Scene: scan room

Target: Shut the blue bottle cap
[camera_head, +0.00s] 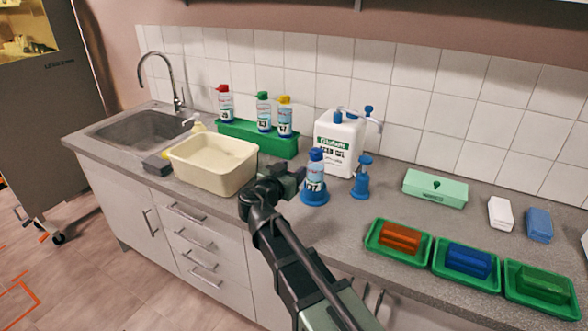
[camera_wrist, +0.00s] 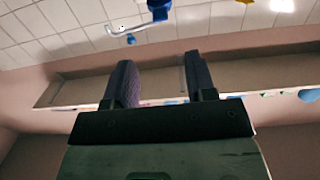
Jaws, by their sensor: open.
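The bottle with the blue cap (camera_head: 316,154) stands upright in a round blue holder (camera_head: 314,197) on the counter. Its body (camera_head: 314,173) is clear with a white label. Whether the cap is fully down cannot be made out. My gripper (camera_head: 292,180) is just left of this bottle in the head view, apparently close to it; contact cannot be judged. In the wrist view the two dark fingers of my gripper (camera_wrist: 162,82) are spread with nothing between them. The bottle is not clearly seen there.
A white canister (camera_head: 340,143) with a blue pump stands behind the bottle, and a small blue dispenser (camera_head: 362,180) to its right. A cream basin (camera_head: 213,162) and a green rack (camera_head: 257,138) with several bottles are left. Green trays (camera_head: 398,254) line the front right.

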